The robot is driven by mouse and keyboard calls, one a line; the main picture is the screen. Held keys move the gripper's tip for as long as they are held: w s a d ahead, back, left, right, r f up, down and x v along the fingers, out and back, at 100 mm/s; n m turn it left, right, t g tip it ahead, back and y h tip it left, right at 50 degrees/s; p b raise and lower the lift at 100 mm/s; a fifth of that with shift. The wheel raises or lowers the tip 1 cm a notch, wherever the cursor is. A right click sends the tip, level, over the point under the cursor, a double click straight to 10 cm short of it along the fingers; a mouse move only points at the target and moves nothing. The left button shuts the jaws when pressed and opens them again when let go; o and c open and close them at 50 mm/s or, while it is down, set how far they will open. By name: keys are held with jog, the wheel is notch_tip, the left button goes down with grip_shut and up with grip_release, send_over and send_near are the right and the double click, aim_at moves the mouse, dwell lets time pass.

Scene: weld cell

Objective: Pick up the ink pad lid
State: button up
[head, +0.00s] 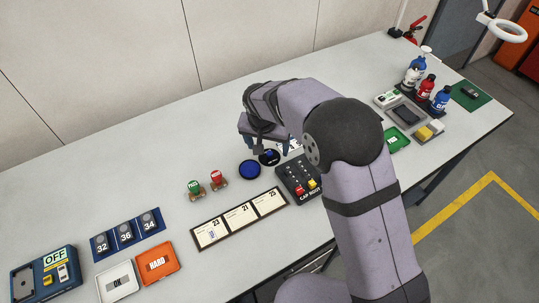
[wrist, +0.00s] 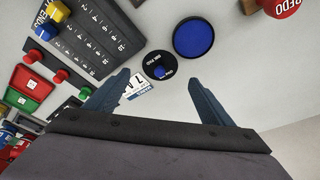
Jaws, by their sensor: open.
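The ink pad lid (wrist: 152,60) is a round black disc with white lettering and a small blue knob. In the wrist view it lies flat on the table, just beyond the space between my fingertips. In the head view the lid (head: 269,157) shows just below my gripper (head: 265,145), partly hidden by it. My gripper (wrist: 159,78) is open and empty, its two fingers spread wide, with nothing between them but table and a printed card. The round blue ink pad (wrist: 194,38) lies uncovered beside the lid; it also shows in the head view (head: 250,169).
A white printed card (wrist: 137,88) lies beside the lid. A dark panel with red and yellow knobs (head: 298,179) stands close by on the right. Green and red stamps (head: 205,185) stand to the left, and a three-card strip (head: 240,219) lies in front. The table behind is clear.

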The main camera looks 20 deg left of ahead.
aim_at(269, 154)
jog(key=shift+p+x, duration=1.1)
jog(key=shift+x, duration=1.3)
jog(key=c, duration=1.1)
